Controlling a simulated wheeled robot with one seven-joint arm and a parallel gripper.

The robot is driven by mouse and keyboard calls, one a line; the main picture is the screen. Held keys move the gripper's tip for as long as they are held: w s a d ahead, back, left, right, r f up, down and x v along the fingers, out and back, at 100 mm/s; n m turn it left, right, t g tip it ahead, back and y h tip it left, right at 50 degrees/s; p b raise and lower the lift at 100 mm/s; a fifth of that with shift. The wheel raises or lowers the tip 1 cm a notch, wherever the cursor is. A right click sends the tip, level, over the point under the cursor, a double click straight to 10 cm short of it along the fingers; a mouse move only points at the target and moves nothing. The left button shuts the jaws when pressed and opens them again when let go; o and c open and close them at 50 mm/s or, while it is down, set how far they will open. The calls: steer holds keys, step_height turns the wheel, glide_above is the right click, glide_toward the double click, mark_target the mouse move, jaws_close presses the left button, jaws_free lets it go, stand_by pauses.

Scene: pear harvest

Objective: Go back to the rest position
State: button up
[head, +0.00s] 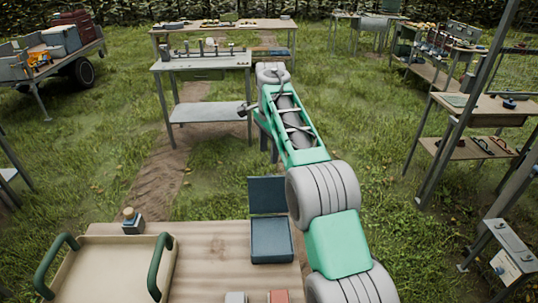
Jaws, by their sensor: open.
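My arm, with grey ribbed joints and green links, rises from the lower right and reaches out toward the grey bench. Its far joint stands highest in the picture. My gripper (243,111) shows only as a small dark part left of the far green link. It is open, and most of it is hidden behind the arm. I see nothing held in the part that shows.
A wooden table in front bears a tray (108,268) with green handles, a blue open box (271,240) and a small knobbed block (132,221). A grey bench (201,64) stands beyond. Side benches (487,108) stand right, a trailer (51,52) far left. Grass lies between.

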steer(key=s+d+r+n+t+b, duration=0.1)
steer(key=s+d+r+n, duration=0.2)
steer(key=s, duration=0.4)
steer(key=s+d+r+n+t, duration=0.1)
steer(key=s+d+r+n, duration=0.25)
steer(key=s, duration=0.35)
steer(key=s+d+f+n, duration=0.2)
steer(key=s, duration=0.7)
steer(key=shift+s+d+t+b, duration=0.2)
steer(key=shift+s+t+b, duration=0.1)
steer(key=shift+s+t, duration=0.1)
steer(key=s+f+n, duration=0.1)
steer(key=s+f, duration=0.1)
steer(key=s, duration=0.1)
steer(key=s+f+n, duration=0.1)
steer(key=s+f, duration=0.2)
steer(key=s, duration=0.1)
steer(key=s+d+f+n+t, duration=0.1)
steer(key=s+f+n, duration=0.1)
steer(key=s, duration=0.1)
steer(key=shift+s+f, duration=0.3)
steer(key=shift+f, duration=0.1)
steer(key=shift+c, duration=0.4)
